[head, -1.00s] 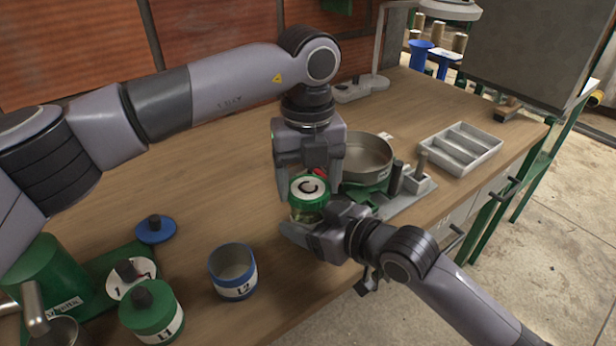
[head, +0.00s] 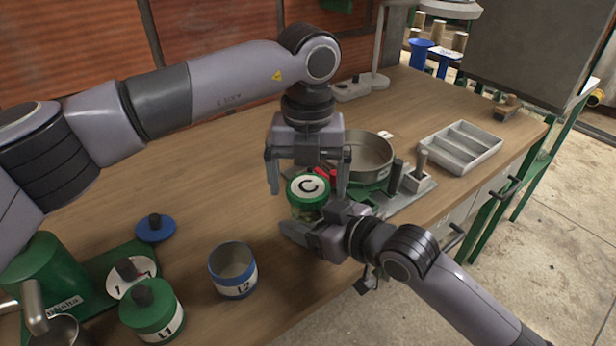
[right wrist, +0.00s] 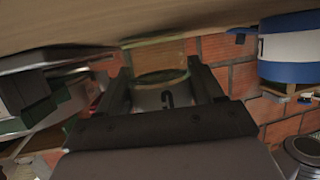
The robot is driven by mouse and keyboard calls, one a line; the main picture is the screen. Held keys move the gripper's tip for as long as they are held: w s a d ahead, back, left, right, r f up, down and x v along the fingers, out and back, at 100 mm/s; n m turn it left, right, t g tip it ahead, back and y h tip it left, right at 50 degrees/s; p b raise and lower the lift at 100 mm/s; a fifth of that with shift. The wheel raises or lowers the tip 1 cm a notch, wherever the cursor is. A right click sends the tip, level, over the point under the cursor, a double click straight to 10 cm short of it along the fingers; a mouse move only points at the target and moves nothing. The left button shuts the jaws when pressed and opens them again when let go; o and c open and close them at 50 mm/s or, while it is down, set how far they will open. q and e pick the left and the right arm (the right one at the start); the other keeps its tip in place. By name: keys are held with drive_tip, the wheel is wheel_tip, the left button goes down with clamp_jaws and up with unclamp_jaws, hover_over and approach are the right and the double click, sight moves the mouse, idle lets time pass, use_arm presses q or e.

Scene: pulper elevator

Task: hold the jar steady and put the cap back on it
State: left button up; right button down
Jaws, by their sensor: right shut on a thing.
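The clear jar (head: 306,213) stands upright near the front edge of the workbench. The green cap (head: 309,188), with a white top marked C, sits over its mouth and looks level; whether it is threaded on I cannot tell. My left gripper (head: 307,186) points down over the cap, its fingers spread wide on either side and apart from it. My right gripper (head: 312,226) is shut on the jar from the front right, below the cap. In the right wrist view the jar (right wrist: 158,58) shows between the two dark fingers, blurred.
A round metal pan (head: 368,155) and a green fixture with posts stand close behind and right. A grey divided tray (head: 460,147) lies farther right. The blue-banded L2 container (head: 232,270), green L1 container (head: 152,312) and blue lid (head: 155,229) are at left.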

use_arm(q)
drive_tip(key=shift+r, duration=2.25)
drive_tip(key=shift+c, duration=0.3)
drive_tip(key=shift+s+d+r+n, duration=0.1)
drive_tip(key=shift+d+r+n, duration=0.05)
drive_tip(key=shift+r+n, duration=1.55)
drive_tip(key=shift+r, duration=0.05)
drive_tip(key=shift+f, duration=0.15)
drive_tip(key=shift+f, duration=3.9)
